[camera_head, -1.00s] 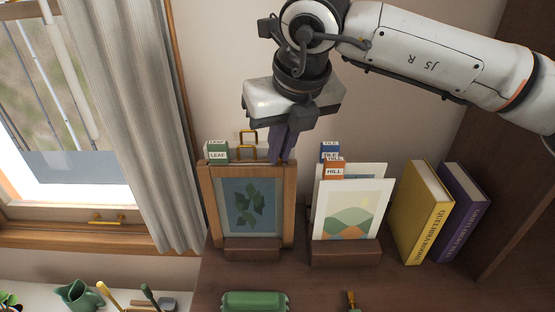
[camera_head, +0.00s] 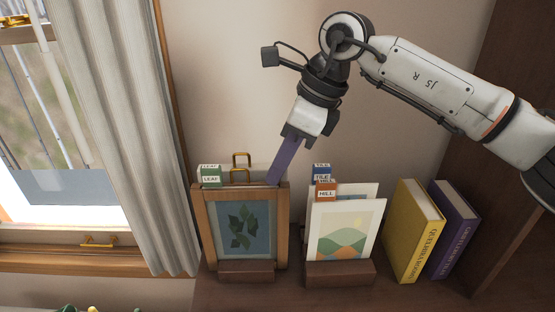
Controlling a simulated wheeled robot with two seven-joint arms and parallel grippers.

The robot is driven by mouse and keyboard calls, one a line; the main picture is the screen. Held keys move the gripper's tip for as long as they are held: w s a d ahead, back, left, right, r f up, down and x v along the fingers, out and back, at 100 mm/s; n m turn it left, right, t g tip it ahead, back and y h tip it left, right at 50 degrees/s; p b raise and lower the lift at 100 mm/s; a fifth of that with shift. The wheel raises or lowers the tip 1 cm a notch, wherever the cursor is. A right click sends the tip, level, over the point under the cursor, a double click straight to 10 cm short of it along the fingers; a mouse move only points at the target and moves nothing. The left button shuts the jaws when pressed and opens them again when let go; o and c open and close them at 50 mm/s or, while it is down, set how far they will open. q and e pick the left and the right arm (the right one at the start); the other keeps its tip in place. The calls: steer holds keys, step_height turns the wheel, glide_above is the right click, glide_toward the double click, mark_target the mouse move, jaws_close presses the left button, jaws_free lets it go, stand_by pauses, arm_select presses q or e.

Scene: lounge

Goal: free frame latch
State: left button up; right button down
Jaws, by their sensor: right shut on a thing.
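A wooden picture frame (camera_head: 282,225) with a dark leaf print (camera_head: 243,228) stands upright in a brown stand (camera_head: 246,272) on the shelf. A green LEAF tag (camera_head: 210,176) and two brass loops, one being the upper loop (camera_head: 241,156), show above the frame. My left gripper is not in view.
Just right, art cards (camera_head: 343,236) with HILL and TILE tags stand in a second brown stand (camera_head: 340,274). A yellow book (camera_head: 411,232) and a purple book (camera_head: 456,232) lean further right. A curtain (camera_head: 125,140) and window are at left.

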steer(key=shift+w+r+n+g+p, duration=0.15)
steer(key=shift+n+g+p, duration=0.6)
steer(key=shift+n, duration=0.75)
steer(key=shift+w, duration=0.1)
steer(key=c, duration=1.9)
jaws_free()
steer(key=shift+d, duration=0.1)
steer(key=v, duration=1)
